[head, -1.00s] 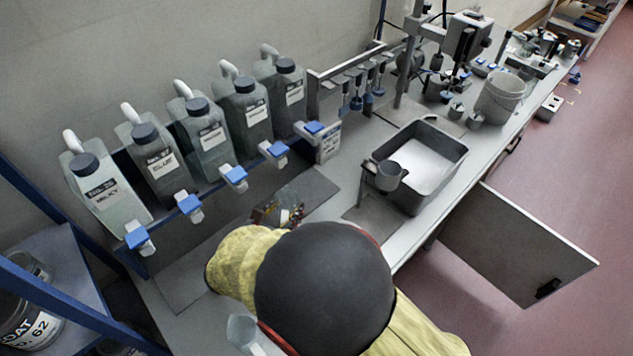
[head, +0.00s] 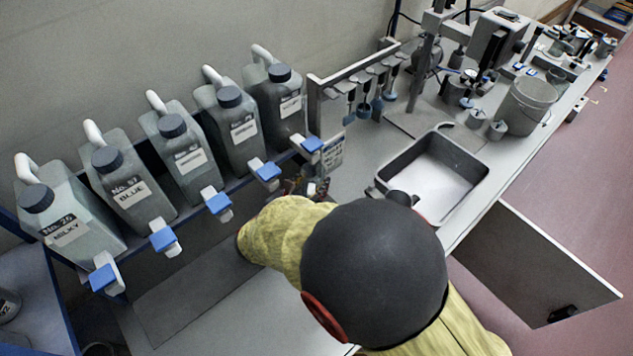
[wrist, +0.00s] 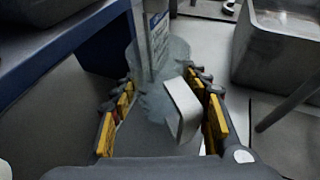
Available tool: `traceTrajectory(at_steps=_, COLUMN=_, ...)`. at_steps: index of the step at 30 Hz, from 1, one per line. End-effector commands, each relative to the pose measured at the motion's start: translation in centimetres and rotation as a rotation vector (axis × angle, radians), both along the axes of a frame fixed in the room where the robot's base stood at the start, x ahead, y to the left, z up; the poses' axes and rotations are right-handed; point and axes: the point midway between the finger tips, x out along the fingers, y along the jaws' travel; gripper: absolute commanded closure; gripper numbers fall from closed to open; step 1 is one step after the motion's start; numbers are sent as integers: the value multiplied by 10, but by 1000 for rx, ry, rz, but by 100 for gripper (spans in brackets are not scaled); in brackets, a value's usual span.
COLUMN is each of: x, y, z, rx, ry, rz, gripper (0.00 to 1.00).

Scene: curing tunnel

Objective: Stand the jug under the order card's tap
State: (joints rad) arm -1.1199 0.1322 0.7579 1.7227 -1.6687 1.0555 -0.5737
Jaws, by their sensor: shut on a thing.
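My gripper (wrist: 163,112) is shut on a pale translucent jug (wrist: 150,98), with yellow pads on both sides of it and the jug's grey handle (wrist: 183,108) between them. The card's writing is too small to read. The card also shows just beyond the jug in the wrist view (wrist: 157,42). The rightmost tap (head: 312,144) has a blue top.
A dark mat (head: 185,295) lies below the left taps. A grey tray (head: 478,165) stands right of my arm. An open cabinet door (head: 535,265) sticks out.

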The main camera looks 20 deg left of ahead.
Motion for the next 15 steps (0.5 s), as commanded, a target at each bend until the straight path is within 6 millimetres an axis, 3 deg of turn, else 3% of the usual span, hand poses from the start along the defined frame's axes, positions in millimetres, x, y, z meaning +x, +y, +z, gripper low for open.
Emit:
traceTrajectory(at_steps=7, x=-8, y=-3, z=-32, rx=-2, ry=1, rz=12, gripper=80)
traceTrajectory(at_steps=15, x=-9, y=-3, z=-33, rx=-1, ry=0, rz=14, gripper=80)
